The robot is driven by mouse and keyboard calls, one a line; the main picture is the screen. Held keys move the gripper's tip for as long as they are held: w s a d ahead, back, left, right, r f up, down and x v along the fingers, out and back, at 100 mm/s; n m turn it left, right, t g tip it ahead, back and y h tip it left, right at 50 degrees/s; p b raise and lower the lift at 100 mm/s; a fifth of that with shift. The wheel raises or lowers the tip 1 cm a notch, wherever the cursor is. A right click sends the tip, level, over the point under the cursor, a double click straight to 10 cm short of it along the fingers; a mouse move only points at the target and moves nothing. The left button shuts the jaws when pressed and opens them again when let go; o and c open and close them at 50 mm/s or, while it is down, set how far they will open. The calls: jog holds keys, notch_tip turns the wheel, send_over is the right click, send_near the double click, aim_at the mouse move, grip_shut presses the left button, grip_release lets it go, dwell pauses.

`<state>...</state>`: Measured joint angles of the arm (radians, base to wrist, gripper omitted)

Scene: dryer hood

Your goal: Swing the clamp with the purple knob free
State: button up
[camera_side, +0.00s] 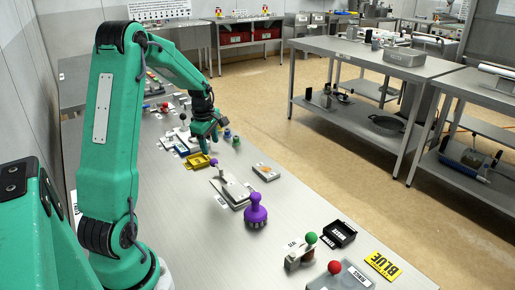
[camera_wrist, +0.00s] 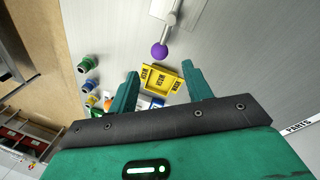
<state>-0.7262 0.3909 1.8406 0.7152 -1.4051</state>
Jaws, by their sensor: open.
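The clamp's purple knob (camera_wrist: 159,51) is a small ball on the end of a pale metal arm (camera_wrist: 169,27) in the wrist view, near the top centre. In the side view the small purple knob (camera_side: 214,162) sits at the far end of the clamp's metal plate (camera_side: 232,188), mid-table. My gripper (camera_wrist: 160,74) is open and empty, its two green fingers apart, with the knob beyond the fingertips. In the side view my gripper (camera_side: 208,138) is above the table, farther along it than the knob. Whether the clamp is closed on something is unclear.
A yellow tray (camera_wrist: 163,82) with lettering lies by the knob, between my fingers in the wrist view. A large purple knobbed piece (camera_side: 256,212) stands nearer in the side view. Green (camera_side: 311,238) and red (camera_side: 334,267) knobs stand at the front. The table's right side is mostly clear.

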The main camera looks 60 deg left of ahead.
aim_at(213, 159)
jog(key=shift+a+f, duration=0.25)
jog(key=shift+a, duration=0.05)
jog(key=shift+w+a+f, duration=0.15)
jog(key=shift+w+f, duration=0.05)
jog(key=shift+f, duration=1.05)
jog(key=shift+w+a+f, duration=0.1)
jog(key=shift+w+f, duration=0.1)
jog(key=shift+f, duration=1.1)
jog(key=shift+w+a+f, duration=0.15)
jog(key=shift+w+f, duration=0.05)
jog(key=shift+f, duration=1.05)
grip_shut()
